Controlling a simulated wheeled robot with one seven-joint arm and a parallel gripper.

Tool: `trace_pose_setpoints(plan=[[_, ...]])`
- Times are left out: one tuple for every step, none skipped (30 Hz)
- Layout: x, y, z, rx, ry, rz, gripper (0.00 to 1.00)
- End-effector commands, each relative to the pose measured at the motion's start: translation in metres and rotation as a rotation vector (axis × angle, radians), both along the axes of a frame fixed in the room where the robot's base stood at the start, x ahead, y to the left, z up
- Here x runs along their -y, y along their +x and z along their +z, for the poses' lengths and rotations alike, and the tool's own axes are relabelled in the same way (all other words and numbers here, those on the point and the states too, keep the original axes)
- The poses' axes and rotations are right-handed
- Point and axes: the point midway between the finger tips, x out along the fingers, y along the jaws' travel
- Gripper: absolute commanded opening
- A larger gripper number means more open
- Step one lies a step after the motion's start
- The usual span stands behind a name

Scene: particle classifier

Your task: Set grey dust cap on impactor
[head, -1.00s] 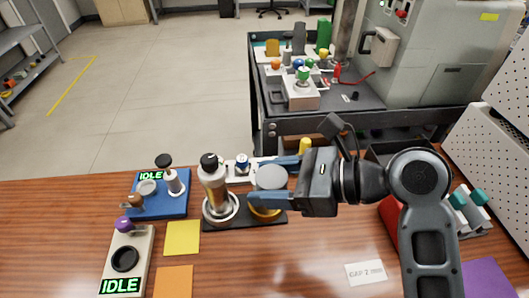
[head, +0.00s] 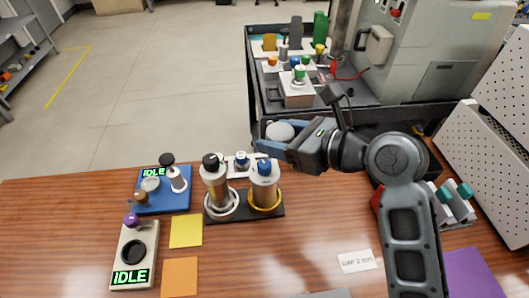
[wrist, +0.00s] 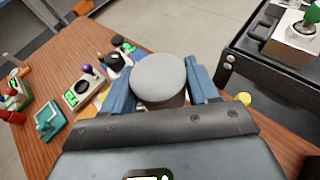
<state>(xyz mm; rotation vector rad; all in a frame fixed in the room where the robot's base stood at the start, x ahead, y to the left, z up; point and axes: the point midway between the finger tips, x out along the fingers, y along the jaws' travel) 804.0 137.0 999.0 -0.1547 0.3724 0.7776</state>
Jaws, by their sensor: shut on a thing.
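My gripper (head: 278,140) is shut on a round grey cap (head: 281,131), held up in the air behind and above the right column on the black base. In the wrist view the grey cap (wrist: 159,78) sits between the blue fingers. The black base (head: 243,213) bears two upright cylinders. The left cylinder (head: 216,185) has a black top and a silver ring at its foot. The right cylinder (head: 264,188) has a blue top and a yellow ring at its foot. I cannot tell for sure which of these is the impactor.
A blue tray (head: 176,204) with small parts and a beige device (head: 118,278) reading IDLE stand at the left. A dark cart (head: 350,118) stands behind the table. The table's front middle is mostly clear.

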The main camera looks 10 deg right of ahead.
Motion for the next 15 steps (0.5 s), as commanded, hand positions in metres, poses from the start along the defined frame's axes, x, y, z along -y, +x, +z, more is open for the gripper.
trace_pose_setpoints(plan=[[-0.01, 0.002, -0.006, -0.002, -0.001, 0.004, 0.3], [-0.014, 0.004, -0.008, -0.002, -0.001, 0.003, 0.3], [-0.018, 0.006, -0.011, -0.001, 0.0, 0.002, 0.3], [-0.021, 0.007, -0.013, -0.002, 0.0, 0.001, 0.3], [-0.023, 0.008, -0.014, -0.001, 0.0, 0.002, 0.3], [-0.026, 0.009, -0.016, 0.0, 0.0, 0.001, 0.3], [-0.027, 0.009, -0.017, 0.0, 0.0, 0.001, 0.3], [-0.028, 0.01, -0.018, 0.0, 0.0, 0.0, 0.3], [-0.028, 0.01, -0.019, -0.001, 0.0, 0.001, 0.3], [-0.028, 0.01, -0.021, -0.001, 0.0, 0.001, 0.3], [-0.029, 0.01, -0.024, -0.002, 0.0, 0.001, 0.3], [-0.028, 0.009, -0.028, -0.002, 0.0, 0.001, 0.3], [-0.028, 0.009, -0.031, -0.003, 0.0, 0.0, 0.3], [-0.028, 0.01, -0.036, -0.003, 0.0, -0.001, 0.3], [-0.028, 0.009, -0.042, -0.004, -0.001, 0.0, 0.3]])
